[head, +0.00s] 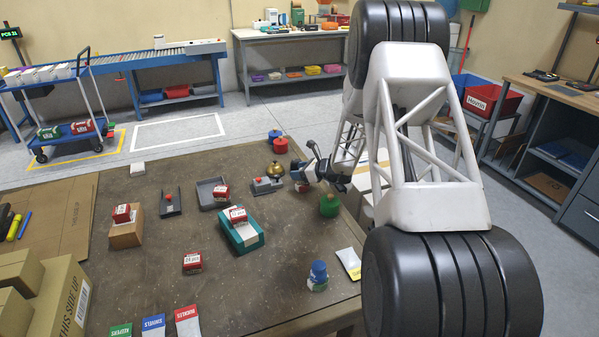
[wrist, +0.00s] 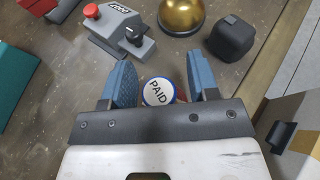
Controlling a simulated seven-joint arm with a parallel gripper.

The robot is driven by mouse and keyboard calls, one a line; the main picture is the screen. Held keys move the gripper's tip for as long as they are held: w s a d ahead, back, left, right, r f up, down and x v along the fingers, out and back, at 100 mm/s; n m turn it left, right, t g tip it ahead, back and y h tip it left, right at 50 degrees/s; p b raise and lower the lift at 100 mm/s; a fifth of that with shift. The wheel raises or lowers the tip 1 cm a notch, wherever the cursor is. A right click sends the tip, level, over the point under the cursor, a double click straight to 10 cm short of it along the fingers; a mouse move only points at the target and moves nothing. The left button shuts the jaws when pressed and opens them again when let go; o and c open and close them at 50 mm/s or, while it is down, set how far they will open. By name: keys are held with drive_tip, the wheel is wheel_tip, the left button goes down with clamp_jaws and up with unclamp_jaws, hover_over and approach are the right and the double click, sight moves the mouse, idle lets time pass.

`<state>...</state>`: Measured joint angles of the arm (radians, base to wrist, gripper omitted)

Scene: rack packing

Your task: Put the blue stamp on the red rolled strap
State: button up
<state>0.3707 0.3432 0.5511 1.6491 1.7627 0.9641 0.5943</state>
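A round blue-rimmed stamp with a white top marked PAID (wrist: 157,92) stands between the fingers of my gripper (wrist: 162,88) in the wrist view. The fingers are apart, with a gap on each side of the stamp. In the head view my gripper (head: 303,178) is low over the table's right side, beside the bell, and the stamp is hard to make out there. A small red round thing (head: 281,146), seemingly the red rolled strap, sits at the table's far edge, in front of a similar blue one (head: 275,135).
A grey box with a red button (wrist: 112,28), a brass bell (wrist: 182,14) and a black block (wrist: 231,38) stand close ahead of my gripper. A green round thing (head: 329,204) is near it. Several red labelled packs, including one at front (head: 192,262), are to the left.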

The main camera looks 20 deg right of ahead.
drive_tip(key=shift+r, duration=0.1)
drive_tip(key=shift+r, duration=0.1)
drive_tip(key=v, duration=1.2)
idle(0.6)
drive_tip(key=s+a+r+n+g, duration=0.7)
drive_tip(key=s+a+r+n, duration=0.6)
drive_tip(key=s+a+r, duration=0.55)
drive_tip(key=s+a+r+n+h, duration=0.1)
drive_tip(key=s+a+n+h, duration=0.1)
drive_tip(key=s, duration=0.8)
drive_tip(key=s+a+r+n+h, duration=0.2)
drive_tip(key=s+n+h, duration=0.2)
drive_tip(key=s+n, duration=0.3)
drive_tip(key=s+a+r+n+h, duration=0.1)
drive_tip(key=s+n, duration=0.4)
drive_tip(key=s, duration=0.8)
drive_tip(key=shift+s+a+r+g+h, duration=0.2)
drive_tip(key=shift+s+a+g+h, duration=0.15)
drive_tip(key=shift+a+h, duration=0.55)
